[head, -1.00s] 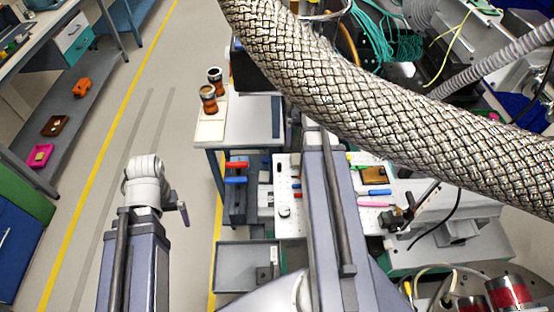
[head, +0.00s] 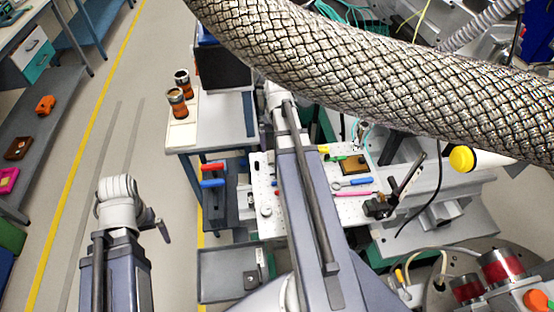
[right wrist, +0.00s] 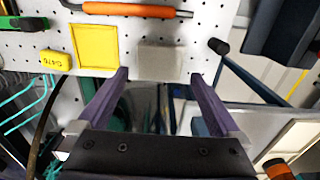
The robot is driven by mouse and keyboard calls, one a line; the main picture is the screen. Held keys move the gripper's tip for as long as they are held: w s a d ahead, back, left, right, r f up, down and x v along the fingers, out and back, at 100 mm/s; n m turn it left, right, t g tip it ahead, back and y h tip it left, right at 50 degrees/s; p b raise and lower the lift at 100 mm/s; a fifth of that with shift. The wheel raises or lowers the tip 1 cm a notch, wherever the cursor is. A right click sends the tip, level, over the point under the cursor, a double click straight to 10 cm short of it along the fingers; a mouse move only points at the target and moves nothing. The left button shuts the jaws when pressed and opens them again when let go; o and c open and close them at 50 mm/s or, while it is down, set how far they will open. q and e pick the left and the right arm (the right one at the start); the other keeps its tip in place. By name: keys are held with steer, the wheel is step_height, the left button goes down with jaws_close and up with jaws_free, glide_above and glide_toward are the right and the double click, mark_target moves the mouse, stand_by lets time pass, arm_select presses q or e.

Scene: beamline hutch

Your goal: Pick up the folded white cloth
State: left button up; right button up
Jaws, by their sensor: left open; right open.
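A pale grey-white flat square (right wrist: 160,60), which looks like the folded white cloth, lies at the edge of the white perforated board (right wrist: 195,35) in the right wrist view. I cannot make out its folds. My right gripper (right wrist: 160,76) is open and empty. Its two fingers point toward the square's near edge, one to each side of it in the picture; whether they touch it I cannot tell. In the head view my right arm hides that gripper and I cannot make out the cloth. My left gripper (head: 160,231) is low at left, over the floor, away from the board.
Beside the square are a yellow-framed pad (right wrist: 96,46), a yellow block (right wrist: 55,60) and an orange-handled tool (right wrist: 130,10). Orange-brown cups (head: 177,103) stand on the side table. A thick braided hose (head: 370,70) crosses above the bench. A grey tray (head: 225,275) sits low in front.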

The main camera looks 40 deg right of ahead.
step_height(320, 180, down, 4)
steer(key=b, duration=0.3)
steer(key=shift+s+a, duration=0.1)
steer(key=shift+a, duration=0.05)
steer(key=shift+r, duration=0.1)
steer(key=shift+r, duration=0.1)
steer(key=shift+c, duration=0.2)
steer(key=c, duration=1)
step_height(320, 180, up, 10)
steer(key=p, duration=1)
